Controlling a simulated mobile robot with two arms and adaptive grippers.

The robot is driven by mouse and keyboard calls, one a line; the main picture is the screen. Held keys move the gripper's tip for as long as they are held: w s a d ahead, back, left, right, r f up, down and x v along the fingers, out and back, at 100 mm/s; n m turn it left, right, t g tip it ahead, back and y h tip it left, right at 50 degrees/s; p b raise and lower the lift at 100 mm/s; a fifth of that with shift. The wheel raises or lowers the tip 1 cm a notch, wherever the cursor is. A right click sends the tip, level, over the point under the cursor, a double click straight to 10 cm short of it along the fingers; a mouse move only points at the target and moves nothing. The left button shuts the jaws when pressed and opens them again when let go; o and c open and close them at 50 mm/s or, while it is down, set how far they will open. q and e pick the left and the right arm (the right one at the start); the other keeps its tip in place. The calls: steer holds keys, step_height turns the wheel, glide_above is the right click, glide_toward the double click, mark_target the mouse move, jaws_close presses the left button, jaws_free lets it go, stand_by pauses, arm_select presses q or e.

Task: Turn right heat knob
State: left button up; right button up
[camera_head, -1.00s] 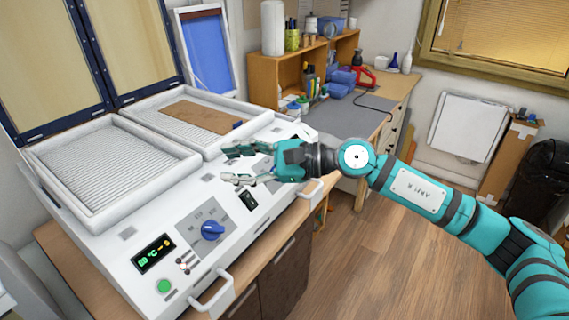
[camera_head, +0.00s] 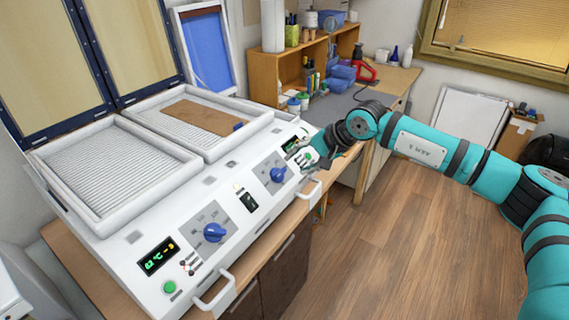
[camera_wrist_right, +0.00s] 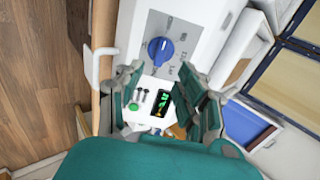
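The right heat knob (camera_head: 278,174) is a blue dial on a grey plate on the machine's sloped front panel. It also shows in the right wrist view (camera_wrist_right: 160,50), beyond the fingers. My right gripper (camera_head: 307,158) is over the right end of the panel, to the right of the knob and apart from it. In the right wrist view its two fingers (camera_wrist_right: 166,88) are spread with nothing held between them. The right display (camera_wrist_right: 162,102), green button (camera_wrist_right: 134,106) and small switches show between the fingers. My left gripper is not in view.
A second blue knob (camera_head: 214,232), a lit display (camera_head: 158,256) and a green button (camera_head: 169,287) are on the panel's left. White handles (camera_head: 310,189) stick out along the front edge. A brown sheet (camera_head: 200,115) lies on the right tray. Floor in front is clear.

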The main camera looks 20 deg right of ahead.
mark_target(282, 172)
steer(key=p+x, duration=0.2)
steer(key=x, duration=0.5)
steer(key=shift+a+r, duration=0.1)
steer(key=shift+w+f+p, duration=0.15)
steer(key=shift+f+p, duration=0.15)
steer(key=shift+f, duration=0.05)
steer(key=shift+c, duration=0.5)
steer(key=shift+a, duration=0.1)
jaws_close()
